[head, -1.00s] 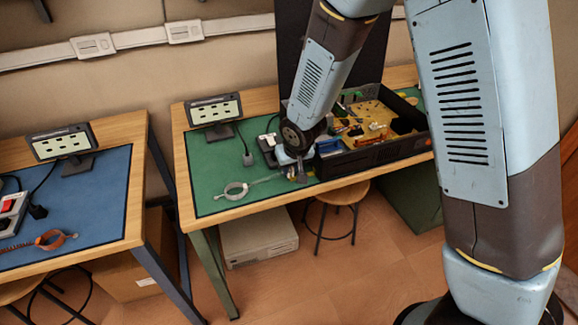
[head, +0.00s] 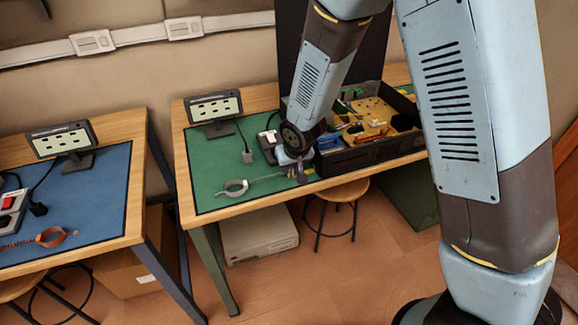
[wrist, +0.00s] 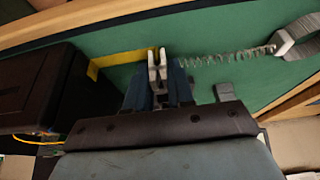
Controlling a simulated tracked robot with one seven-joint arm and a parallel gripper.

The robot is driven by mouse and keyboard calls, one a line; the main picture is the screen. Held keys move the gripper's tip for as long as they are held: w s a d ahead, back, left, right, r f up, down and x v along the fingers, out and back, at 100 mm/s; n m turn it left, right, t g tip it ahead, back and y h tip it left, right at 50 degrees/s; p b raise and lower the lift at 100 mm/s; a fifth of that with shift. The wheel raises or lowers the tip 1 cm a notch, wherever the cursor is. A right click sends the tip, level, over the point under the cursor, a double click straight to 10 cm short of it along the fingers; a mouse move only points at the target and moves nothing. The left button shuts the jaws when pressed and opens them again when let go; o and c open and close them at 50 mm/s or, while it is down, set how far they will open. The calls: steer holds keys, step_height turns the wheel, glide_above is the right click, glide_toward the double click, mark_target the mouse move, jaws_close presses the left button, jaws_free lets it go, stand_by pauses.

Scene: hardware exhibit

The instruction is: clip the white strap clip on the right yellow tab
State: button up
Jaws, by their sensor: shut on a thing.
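My gripper (wrist: 157,72) is shut on the white strap clip (wrist: 153,57), low over the green mat in the wrist view. A coiled cord (wrist: 225,57) runs right from it to the pale wristband (wrist: 297,38). A yellow tab (wrist: 120,59) extends from beside the black tray to the clip; I cannot tell whether the clip's jaws are around it or just beside it. In the head view my gripper (head: 297,172) is near the green mat's front edge, and the wristband (head: 236,187) lies to its left. The clip is too small to make out there.
A black open tray (head: 365,152) with tools stands right of my gripper. A socket panel (head: 214,108) and a plug (head: 247,156) are behind. The green mat (head: 215,165) is clear at left. A second table with a blue mat (head: 100,195) stands farther left.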

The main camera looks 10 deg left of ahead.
steer(key=shift+f, duration=0.2)
steer(key=o, duration=0.9)
steer(key=shift+o, duration=0.3)
steer(key=shift+o, duration=1.2)
steer(key=shift+r, duration=0.65)
steer(key=shift+r, duration=3)
